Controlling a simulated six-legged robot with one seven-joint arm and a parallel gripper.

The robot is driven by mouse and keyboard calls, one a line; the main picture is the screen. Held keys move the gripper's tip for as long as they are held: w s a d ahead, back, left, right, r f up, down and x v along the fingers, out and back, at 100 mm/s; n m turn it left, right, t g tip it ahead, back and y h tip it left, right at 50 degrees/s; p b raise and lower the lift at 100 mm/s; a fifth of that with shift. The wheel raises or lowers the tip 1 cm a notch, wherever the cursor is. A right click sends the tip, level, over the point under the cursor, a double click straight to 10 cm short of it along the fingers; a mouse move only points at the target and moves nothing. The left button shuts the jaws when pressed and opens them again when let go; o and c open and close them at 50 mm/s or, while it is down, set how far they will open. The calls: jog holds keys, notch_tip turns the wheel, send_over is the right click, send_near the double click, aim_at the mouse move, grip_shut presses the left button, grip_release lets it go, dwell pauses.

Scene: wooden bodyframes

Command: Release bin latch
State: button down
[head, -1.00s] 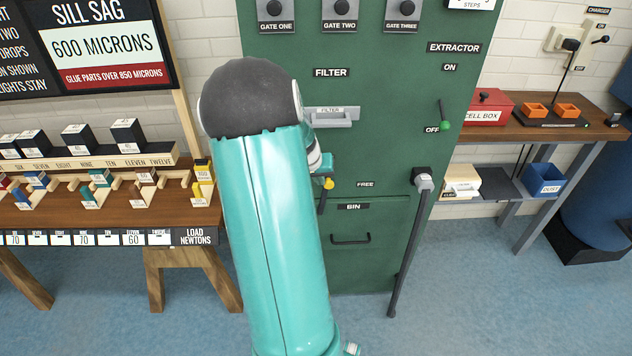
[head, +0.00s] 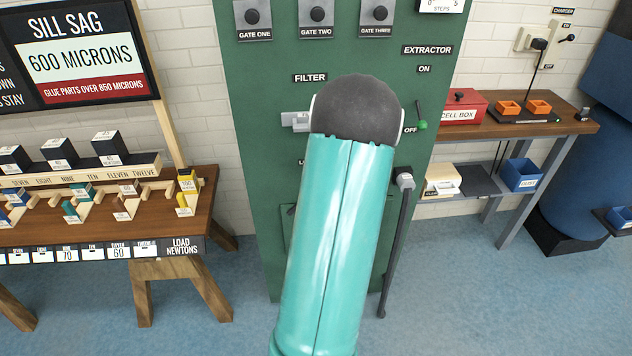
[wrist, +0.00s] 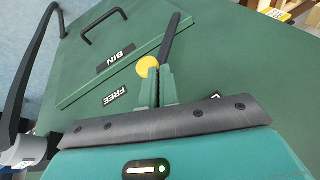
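The green cabinet's bin front carries the BIN label (wrist: 116,58) and a black pull handle (wrist: 100,24). The latch is a black lever (wrist: 172,38) with a round yellow piece (wrist: 147,65) beside its near end; it lies slanted across the upper edge of the bin front. My gripper (wrist: 158,72) has its two green fingers close together at the lever's near end, beside the yellow piece. A thin gap shows between them; whether they hold the lever is unclear. The FREE label (wrist: 115,96) is left of the fingers. In the head view my arm hides the gripper and most of the latch.
A grey-black rod (head: 396,245) leans down the cabinet's right side. The FILTER handle (head: 296,121) and extractor switch (head: 420,124) are above. A workbench (head: 200,210) stands left, a table with a red cell box (head: 463,110) right. The floor in front is clear.

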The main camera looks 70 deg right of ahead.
jog(key=s+d+f+m+t+y, duration=0.1)
jog(key=s+d+f+t+y, duration=0.1)
jog(key=f+t, duration=0.4)
jog(key=shift+s+d+m+t+y, duration=0.3)
jog(key=shift+s+t+y, duration=0.4)
jog(key=shift+s, duration=0.7)
jog(key=shift+s+f, duration=0.1)
jog(key=shift+f, duration=0.05)
